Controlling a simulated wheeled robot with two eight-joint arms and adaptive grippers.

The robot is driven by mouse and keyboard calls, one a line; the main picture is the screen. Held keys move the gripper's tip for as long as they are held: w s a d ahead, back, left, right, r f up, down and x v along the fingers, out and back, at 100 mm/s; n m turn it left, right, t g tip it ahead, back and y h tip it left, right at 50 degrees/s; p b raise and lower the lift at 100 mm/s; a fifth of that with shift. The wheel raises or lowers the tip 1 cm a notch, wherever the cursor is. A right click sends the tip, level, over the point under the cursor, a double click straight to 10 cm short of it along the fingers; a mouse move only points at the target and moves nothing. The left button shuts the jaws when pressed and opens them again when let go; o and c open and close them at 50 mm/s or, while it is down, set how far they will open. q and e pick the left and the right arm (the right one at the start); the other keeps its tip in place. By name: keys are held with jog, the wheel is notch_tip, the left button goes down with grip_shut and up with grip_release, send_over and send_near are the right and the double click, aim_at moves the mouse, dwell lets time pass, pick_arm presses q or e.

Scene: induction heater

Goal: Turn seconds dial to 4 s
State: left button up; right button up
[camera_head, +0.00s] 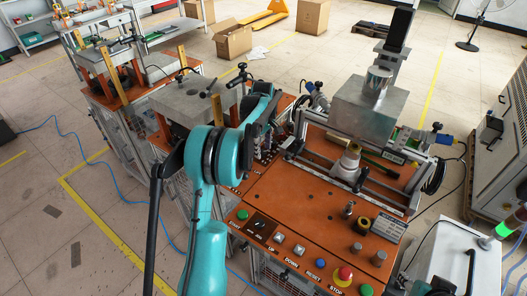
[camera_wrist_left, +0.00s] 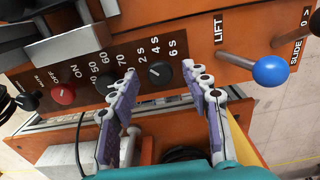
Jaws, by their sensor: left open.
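The seconds dial (camera_wrist_left: 160,71) is a round black knob on the orange panel, under the labels 2 S, 4 S and 6 S. Its pointer mark is too small to read. My left gripper (camera_wrist_left: 160,74) is open and empty, its two purple-padded fingers pointing at the panel. In the picture the dial lies between the fingertips, with a gap on both sides. I cannot tell how far the tips are from the panel. In the head view my teal left arm reaches to the side of the heater and hides the dial. My right gripper is not in view.
Left of the dial are a black knob marked 50, 60, 70 (camera_wrist_left: 107,84) and a red ON/OFF knob (camera_wrist_left: 63,94). A blue ball lever (camera_wrist_left: 270,71) sticks out at the right. The heater's front panel has a red stop button (camera_head: 344,274).

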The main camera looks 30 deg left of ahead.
pick_arm(q)
jog(key=shift+f, duration=0.35)
grip_shut()
